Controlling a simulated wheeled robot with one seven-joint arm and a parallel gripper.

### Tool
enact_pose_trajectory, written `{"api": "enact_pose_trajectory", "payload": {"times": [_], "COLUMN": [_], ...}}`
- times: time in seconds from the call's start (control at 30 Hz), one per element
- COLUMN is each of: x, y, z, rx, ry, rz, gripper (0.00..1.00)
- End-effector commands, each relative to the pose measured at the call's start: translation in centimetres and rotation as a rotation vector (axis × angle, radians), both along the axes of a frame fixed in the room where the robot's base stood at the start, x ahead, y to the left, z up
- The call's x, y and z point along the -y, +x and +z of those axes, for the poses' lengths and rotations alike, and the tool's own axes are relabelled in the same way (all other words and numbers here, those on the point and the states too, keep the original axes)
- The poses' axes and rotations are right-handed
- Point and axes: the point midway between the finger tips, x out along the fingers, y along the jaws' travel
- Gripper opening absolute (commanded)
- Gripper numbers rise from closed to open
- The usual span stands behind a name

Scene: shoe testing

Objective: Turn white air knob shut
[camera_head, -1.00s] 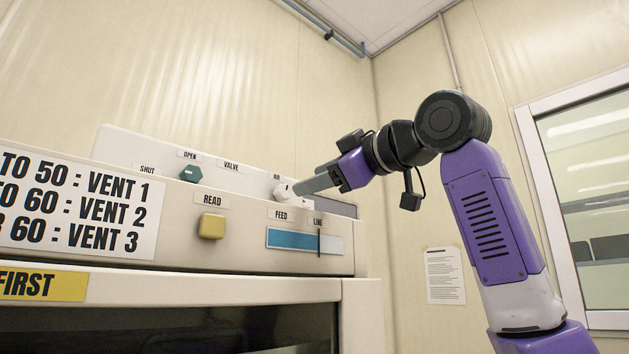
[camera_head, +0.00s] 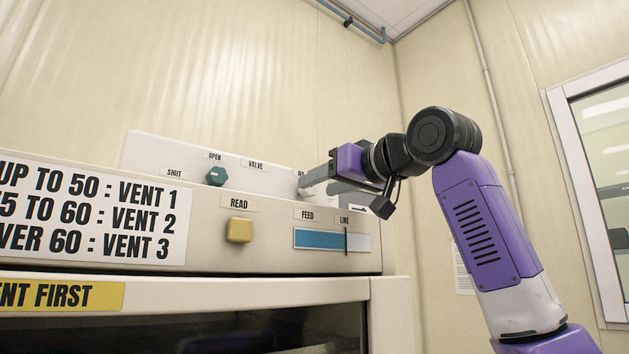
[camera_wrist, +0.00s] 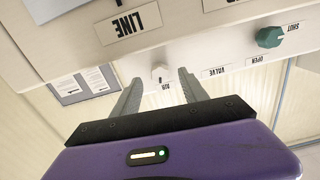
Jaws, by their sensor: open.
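The white air knob (camera_wrist: 159,73) shows in the wrist view on the pale panel, above the small AIR label, which appears upside down. My gripper (camera_wrist: 160,77) is open, with one grey finger on each side of the knob. I cannot tell whether either finger touches it. In the head view my gripper (camera_head: 308,187) is at the right part of the upper panel, and its fingers largely hide the knob and its label. The knob's exact turn angle is too small to read.
A green knob (camera_head: 216,176) marked VALVE, with OPEN and SHUT labels, sits left on the same panel. Below are a yellow READ button (camera_head: 239,230) and a blue FEED gauge (camera_head: 332,240) with a LINE mark. A vent sign (camera_head: 90,212) is at left.

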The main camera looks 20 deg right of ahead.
Motion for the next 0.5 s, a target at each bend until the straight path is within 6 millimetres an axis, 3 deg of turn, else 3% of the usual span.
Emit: {"api": "enact_pose_trajectory", "payload": {"times": [0.2, 0.5], "x": [-0.8, -0.9], "y": [2.3, 2.8], "z": [0.2, 0.0], "rx": [-0.001, 0.001], "ry": [0.000, -0.001], "rz": [0.001, 0.000], "gripper": [0.51, 0.51]}}
